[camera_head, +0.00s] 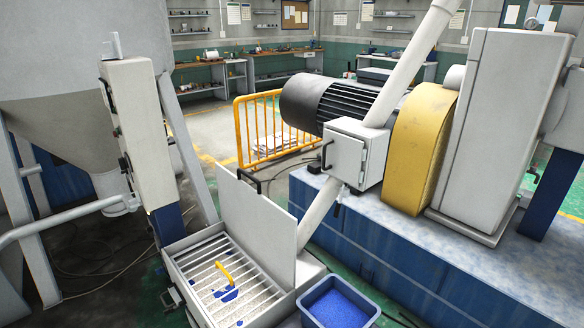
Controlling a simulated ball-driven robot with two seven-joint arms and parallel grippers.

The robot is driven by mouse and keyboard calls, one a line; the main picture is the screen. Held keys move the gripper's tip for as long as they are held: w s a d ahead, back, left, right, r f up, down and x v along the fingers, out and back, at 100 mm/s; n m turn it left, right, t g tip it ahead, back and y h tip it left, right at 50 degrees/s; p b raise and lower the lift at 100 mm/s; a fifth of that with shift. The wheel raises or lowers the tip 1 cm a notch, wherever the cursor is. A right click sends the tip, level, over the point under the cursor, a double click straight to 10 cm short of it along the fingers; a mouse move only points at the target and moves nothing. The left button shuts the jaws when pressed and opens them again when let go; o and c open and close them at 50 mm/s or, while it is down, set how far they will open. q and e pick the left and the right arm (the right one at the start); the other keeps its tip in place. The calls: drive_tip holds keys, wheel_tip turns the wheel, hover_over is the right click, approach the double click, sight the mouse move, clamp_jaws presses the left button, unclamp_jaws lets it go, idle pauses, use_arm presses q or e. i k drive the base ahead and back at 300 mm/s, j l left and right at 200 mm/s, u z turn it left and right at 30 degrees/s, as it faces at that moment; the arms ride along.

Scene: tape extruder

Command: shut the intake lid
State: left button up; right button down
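The intake lid (258,222) is a flat light-grey panel standing open, roughly upright, along the right edge of the intake box (180,268). A black handle (249,182) shows at the lid's upper edge. The open box shows a grate of pale bars (212,282), with blue patches, perhaps pellets, between them. A yellow handle-like piece (226,272) sits on the grate. Neither of my grippers is in view.
A blue bin of blue pellets (318,289) stands close to the box's right. A hopper (75,110) and control cabinet (133,125) rise at left. A blue machine base (400,262) fills the right. A yellow barrier (240,130) stands behind.

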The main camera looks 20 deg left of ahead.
sight(269, 231)
drive_tip(key=j+z, duration=0.5)
drive_tip(key=j, duration=0.2)
drive_tip(key=j+z, duration=0.45)
drive_tip(key=j, duration=0.25)
